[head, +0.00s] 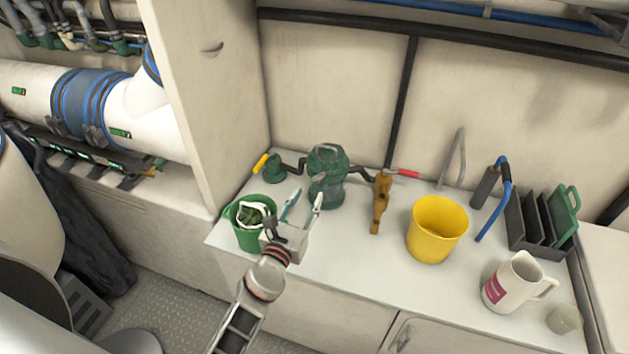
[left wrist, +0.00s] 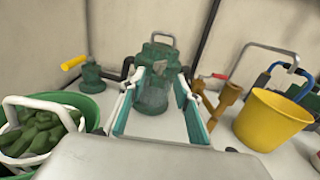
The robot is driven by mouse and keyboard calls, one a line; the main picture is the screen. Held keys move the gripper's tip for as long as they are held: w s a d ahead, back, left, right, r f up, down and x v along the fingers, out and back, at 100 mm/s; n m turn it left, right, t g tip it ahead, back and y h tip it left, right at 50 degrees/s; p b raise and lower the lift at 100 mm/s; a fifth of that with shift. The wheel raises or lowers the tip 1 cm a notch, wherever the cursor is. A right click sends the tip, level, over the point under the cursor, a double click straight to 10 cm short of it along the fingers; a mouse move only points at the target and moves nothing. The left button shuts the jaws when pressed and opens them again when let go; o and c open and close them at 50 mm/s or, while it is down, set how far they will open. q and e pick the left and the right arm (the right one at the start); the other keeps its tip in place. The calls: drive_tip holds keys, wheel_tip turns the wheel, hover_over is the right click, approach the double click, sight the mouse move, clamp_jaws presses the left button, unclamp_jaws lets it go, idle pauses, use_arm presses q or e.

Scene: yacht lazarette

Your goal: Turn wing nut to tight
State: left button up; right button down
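A green strainer (head: 327,165) with a clear lower bowl stands on the white counter against the back wall. It also shows in the left wrist view (left wrist: 155,65), between and beyond my fingers, with a handle-like loop above its lid. I cannot clearly make out the wing nut; the strainer's top is small and dark in both views. My left gripper (head: 304,200) is open and empty, in front of the strainer and beside the green bucket. Its two teal-padded fingers (left wrist: 158,82) point toward the strainer, apparently apart from it. My right gripper is not in view.
A green bucket (head: 233,223) with a white-handled basket stands left of the gripper. A yellow-handled valve (head: 272,168), bronze fitting (head: 380,205), yellow bucket (head: 436,230), jug (head: 513,282) and dark rack (head: 530,222) share the counter (head: 345,262). Its front middle is clear.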

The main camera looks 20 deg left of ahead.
sight(317, 179)
use_arm(q)
drive_tip(key=w, duration=0.7)
drive_tip(key=shift+d, duration=0.15)
drive_tip(key=shift+s, duration=0.1)
drive_tip(key=shift+c, duration=0.5)
